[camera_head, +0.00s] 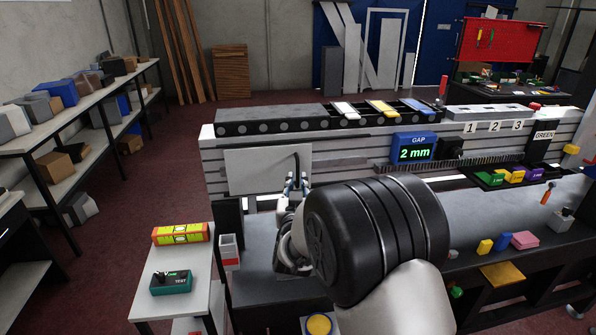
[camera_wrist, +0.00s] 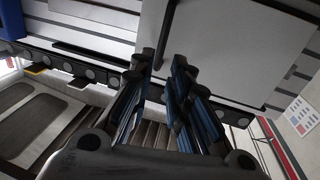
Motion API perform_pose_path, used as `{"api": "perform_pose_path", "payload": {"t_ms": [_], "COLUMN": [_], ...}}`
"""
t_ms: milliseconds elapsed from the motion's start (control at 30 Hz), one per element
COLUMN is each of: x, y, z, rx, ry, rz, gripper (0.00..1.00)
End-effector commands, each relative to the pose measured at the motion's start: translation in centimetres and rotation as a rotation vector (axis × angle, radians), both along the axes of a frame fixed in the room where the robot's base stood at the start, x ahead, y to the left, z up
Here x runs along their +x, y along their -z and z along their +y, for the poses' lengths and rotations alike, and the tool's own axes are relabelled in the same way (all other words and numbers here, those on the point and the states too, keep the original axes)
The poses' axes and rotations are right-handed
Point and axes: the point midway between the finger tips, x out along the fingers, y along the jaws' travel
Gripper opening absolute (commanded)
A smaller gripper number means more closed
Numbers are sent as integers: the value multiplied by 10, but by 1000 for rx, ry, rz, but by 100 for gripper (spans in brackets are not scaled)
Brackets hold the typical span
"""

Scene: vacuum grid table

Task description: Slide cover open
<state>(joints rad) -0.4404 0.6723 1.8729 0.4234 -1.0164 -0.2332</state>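The cover (camera_head: 252,172) is a flat light-grey panel on the front of the slatted grid table, at its left end. It also fills the upper middle of the wrist view (camera_wrist: 235,45). A black upright handle bar (camera_head: 296,162) stands on its right part. The handle also shows in the wrist view (camera_wrist: 168,30), its end between my fingertips. My gripper (camera_head: 296,180) is at the handle's lower end. In the wrist view its fingers (camera_wrist: 164,62) are apart, with a gap showing beside the bar. My wrist hides part of the table front.
A blue display (camera_head: 414,148) reads "GAP 2 mm" right of the cover. A black rail with round holes (camera_head: 270,122) runs above the cover. A side bench at lower left holds a spirit level (camera_head: 180,233) and a green test box (camera_head: 171,282).

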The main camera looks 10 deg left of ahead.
Motion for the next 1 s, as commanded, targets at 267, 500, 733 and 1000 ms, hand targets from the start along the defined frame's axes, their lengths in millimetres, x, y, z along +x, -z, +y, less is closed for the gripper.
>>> {"api": "perform_pose_path", "payload": {"t_ms": [267, 500, 733, 1000], "x": [57, 83, 88, 87], "y": [1, 0, 0, 0], "z": [4, 7, 7, 7], "rx": [1, 1, 1, 1], "ry": [1, 0, 0, 0], "rz": [-2, -1, 0, 0], "gripper": [17, 17, 17, 9]}}
